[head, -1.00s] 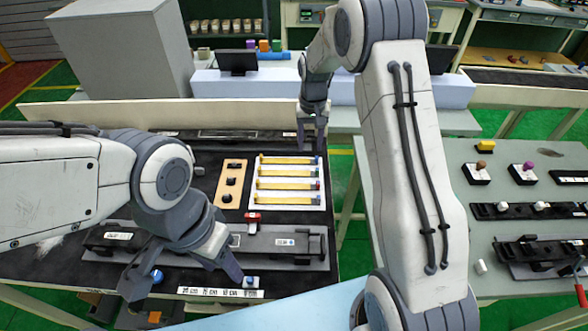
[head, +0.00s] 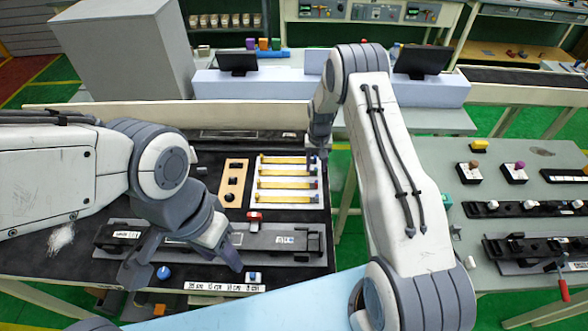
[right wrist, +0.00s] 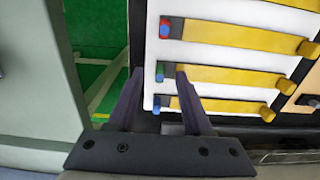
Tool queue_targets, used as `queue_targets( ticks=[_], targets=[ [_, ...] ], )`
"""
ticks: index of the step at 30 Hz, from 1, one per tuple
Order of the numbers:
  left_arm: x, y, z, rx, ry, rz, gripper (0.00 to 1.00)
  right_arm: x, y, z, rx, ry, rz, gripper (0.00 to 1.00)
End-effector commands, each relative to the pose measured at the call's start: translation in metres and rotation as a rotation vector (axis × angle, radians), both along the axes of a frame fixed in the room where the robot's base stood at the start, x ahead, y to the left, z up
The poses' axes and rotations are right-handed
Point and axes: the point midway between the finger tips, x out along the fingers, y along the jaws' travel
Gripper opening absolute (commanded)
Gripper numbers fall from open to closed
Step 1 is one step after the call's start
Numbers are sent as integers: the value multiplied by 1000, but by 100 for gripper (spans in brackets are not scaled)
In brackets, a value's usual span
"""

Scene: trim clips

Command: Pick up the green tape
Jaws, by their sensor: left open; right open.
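The green tape is a yellow strip with a green end (right wrist: 160,72) on a white board (right wrist: 210,55). In the head view it is the second strip from the back (head: 288,172), its coloured end toward the right. My right gripper (right wrist: 159,70) is open at that right edge of the board. In the right wrist view, the green end appears between its fingertips; whether they are down at its height I cannot tell. My left gripper (head: 183,272) is open and empty over the front of the dark bench, near a blue knob (head: 164,272).
Neighbouring strips have a red end (right wrist: 165,27) and a blue end (right wrist: 157,102), close on either side. A wooden plate (head: 233,183) with black knobs lies left of the board. A dark fixture (head: 205,238) lies in front. Green floor separates this bench from the right table (head: 520,240).

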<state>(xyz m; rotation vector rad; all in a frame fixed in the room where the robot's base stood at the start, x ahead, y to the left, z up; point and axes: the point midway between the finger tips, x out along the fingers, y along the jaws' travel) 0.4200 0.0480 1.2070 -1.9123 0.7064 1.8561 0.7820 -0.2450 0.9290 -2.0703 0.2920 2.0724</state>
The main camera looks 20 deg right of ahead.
Motion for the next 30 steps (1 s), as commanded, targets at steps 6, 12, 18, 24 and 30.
queue_targets(
  ticks=[6,12,18,24,30],
  targets=[
    [0,0,3,0,0,-1,50,0,0,-8,-1,-2,0,50],
    [0,0,2,0,0,-1,50,0,0,-8,-1,-2,0,19],
    [0,0,2,0,0,0,50,0,0,-7,0,-1,0,0],
    [0,0,2,0,0,0,50,0,0,-7,-1,-2,0,0],
    [0,0,-5,0,0,0,50,1,0,1,0,-3,0,0]
  ],
)
